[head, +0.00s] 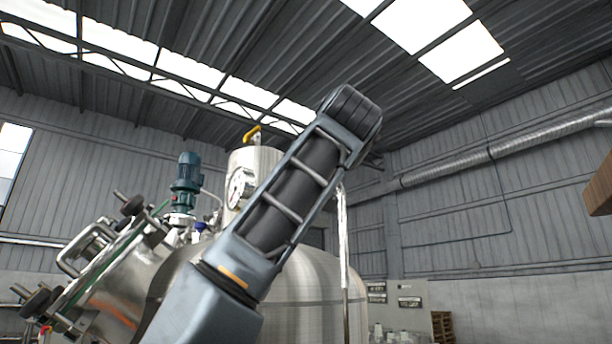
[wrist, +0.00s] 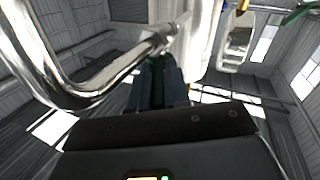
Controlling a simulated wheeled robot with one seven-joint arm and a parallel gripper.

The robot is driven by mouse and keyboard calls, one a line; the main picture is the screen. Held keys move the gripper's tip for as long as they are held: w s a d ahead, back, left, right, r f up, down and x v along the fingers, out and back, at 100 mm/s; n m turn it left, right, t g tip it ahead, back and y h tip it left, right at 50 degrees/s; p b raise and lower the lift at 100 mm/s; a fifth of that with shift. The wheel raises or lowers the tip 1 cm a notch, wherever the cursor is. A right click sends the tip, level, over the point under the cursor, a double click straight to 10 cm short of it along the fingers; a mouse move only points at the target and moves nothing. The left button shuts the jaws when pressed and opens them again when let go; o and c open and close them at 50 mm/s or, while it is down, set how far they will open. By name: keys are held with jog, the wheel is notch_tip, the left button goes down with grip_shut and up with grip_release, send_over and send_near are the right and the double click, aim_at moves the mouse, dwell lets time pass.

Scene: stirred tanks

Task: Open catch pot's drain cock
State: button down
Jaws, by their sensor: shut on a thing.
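In the wrist view my gripper (wrist: 158,82) points up the picture at a shiny metal fitting. Its fingers are shut on a narrow dark green piece (wrist: 158,88), which looks like the handle of the drain cock; the fingers hide most of it. I cannot tell how far the cock is turned. A tall bright metal body rises just beyond the fingertips, perhaps the catch pot. In the head view, my raised arm crosses the middle and hides my gripper. A steel cylinder (head: 262,162) with a round fitting and a yellow handle (head: 252,133) on top stands behind the arm.
A thick bent chrome pipe (wrist: 88,92) runs close left of my gripper. A large steel tank (head: 305,290) stands behind my arm, with a teal motor (head: 186,182) and a clamped hatch (head: 105,265) at left. A thin vertical pipe (head: 344,270) stands right of the arm.

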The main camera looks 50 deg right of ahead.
jog(key=c, duration=1.1)
grip_release()
jog(key=b+v, duration=0.1)
jog(key=v, duration=0.6)
jog(key=shift+s+a+b, duration=0.25)
jog(key=shift+s+b, duration=0.05)
jog(key=shift+b, duration=0.05)
jog(key=shift+c, duration=0.2)
